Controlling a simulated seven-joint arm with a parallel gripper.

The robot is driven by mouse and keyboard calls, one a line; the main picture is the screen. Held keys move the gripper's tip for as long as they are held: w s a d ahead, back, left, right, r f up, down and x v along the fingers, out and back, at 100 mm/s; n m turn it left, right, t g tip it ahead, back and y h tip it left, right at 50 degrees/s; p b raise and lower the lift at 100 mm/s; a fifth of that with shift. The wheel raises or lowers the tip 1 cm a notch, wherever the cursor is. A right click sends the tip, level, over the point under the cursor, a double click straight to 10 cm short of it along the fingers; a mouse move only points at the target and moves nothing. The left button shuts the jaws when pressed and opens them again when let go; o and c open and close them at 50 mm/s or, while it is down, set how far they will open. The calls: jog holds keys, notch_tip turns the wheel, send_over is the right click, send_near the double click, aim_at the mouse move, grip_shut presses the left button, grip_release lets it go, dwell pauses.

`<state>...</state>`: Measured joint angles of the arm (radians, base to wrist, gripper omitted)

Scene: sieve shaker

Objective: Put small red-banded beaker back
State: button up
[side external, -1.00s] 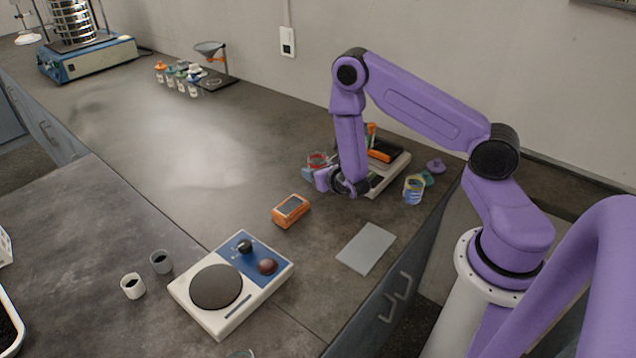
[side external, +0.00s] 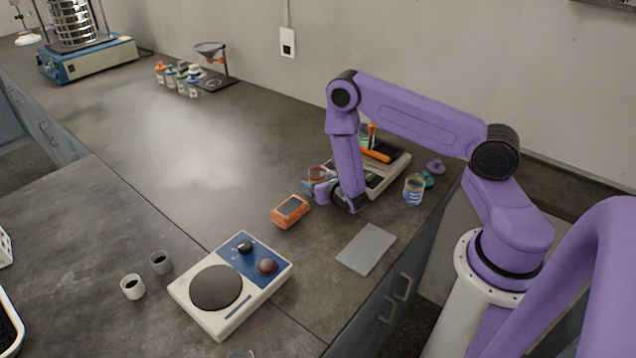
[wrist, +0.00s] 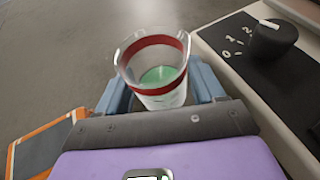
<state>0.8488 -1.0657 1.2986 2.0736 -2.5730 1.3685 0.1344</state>
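The small red-banded beaker (wrist: 155,72) is clear, with a red band near its rim and something green at the bottom. It sits upright between the two blue-grey fingers of my gripper (wrist: 160,95) in the wrist view. The fingers flank its sides and are shut on it. In the side view the beaker (side external: 318,174) shows just beyond my gripper (side external: 318,190), low over the bench. The wrist partly hides it there, and I cannot tell whether its base touches the bench.
A pale device with a dial knob (wrist: 274,38) stands close right of the beaker. An orange-framed meter (side external: 290,211) lies near my gripper. A blue-marked beaker (side external: 413,191) stands to the right. The bench's left middle is clear.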

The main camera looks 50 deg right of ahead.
jog(key=shift+r, duration=0.15)
jog(key=v, duration=1.1)
jog(key=shift+s+a+r, duration=0.1)
jog(key=shift+s+a, duration=0.1)
jog(key=shift+s, duration=0.1)
jog(key=s+d+r+m+g+h, duration=0.1)
jog(key=s+r+m+g+h, duration=0.25)
jog(key=r+m, duration=0.35)
jog(key=s+d+r+m+g+h, duration=0.1)
jog(key=s+r+m+g+h, duration=0.1)
jog(key=r+m+h, duration=0.45)
jog(key=s+a+r+m+g+y, duration=0.2)
jog(key=s+a+r+g+y, duration=0.1)
jog(key=s+a+y, duration=0.4)
jog(key=s+a+r+m+g+y, duration=0.3)
jog(key=s+a+y, duration=0.4)
jog(key=s, duration=0.4)
jog(key=shift+s+a+g+y, duration=0.3)
jog(key=shift+a+g+y, duration=0.1)
jog(key=shift+y, duration=0.3)
jog(key=shift+m, duration=0.25)
